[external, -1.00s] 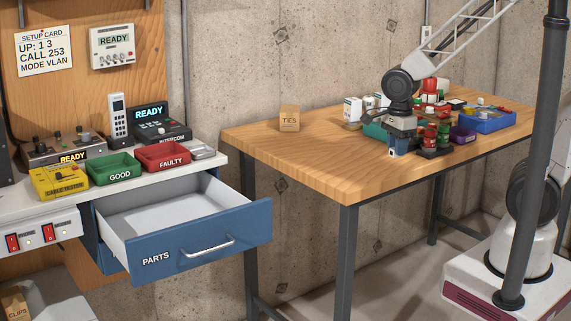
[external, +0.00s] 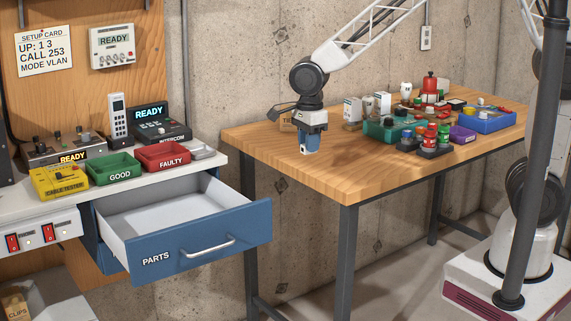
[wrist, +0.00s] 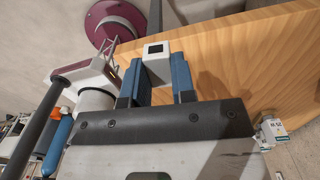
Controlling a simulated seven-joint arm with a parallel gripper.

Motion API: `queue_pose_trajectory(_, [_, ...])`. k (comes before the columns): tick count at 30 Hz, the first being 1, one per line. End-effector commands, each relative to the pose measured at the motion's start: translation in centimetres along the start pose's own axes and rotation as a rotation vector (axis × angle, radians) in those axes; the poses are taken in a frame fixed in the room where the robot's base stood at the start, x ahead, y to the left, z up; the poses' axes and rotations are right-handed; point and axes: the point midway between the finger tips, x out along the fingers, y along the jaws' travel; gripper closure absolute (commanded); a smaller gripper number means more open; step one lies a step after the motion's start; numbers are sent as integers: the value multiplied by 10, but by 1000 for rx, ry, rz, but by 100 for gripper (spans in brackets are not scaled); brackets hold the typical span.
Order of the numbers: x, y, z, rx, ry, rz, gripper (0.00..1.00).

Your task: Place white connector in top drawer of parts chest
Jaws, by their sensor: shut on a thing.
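My gripper (external: 309,146) is over the left part of the wooden table in the external view. In the wrist view my gripper (wrist: 158,75) has its two blue fingers shut on a white connector (wrist: 156,48), a small white block with a dark square opening. The connector shows in the external view only as a small white bit (external: 305,151) at the fingertips. The blue parts drawer (external: 200,240) of the chest is pulled open at the lower left. Its inside (external: 165,213) is light grey and looks empty where it shows.
The wooden table (external: 345,185) has a clear left front. A teal bin (external: 385,129), a blue tray (external: 490,121) and several small parts stand to the right. Green (external: 114,170) and red (external: 162,158) bins stand above the drawer.

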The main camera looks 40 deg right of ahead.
Motion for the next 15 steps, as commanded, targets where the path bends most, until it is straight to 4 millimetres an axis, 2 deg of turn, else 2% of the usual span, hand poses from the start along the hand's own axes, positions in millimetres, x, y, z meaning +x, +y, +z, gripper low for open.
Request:
queue_pose_trajectory(1, [1, -2, 14, -7, 1, 1, 98])
queue_pose_trajectory(15, [11, -12, 137, -47, 0, 0, 98])
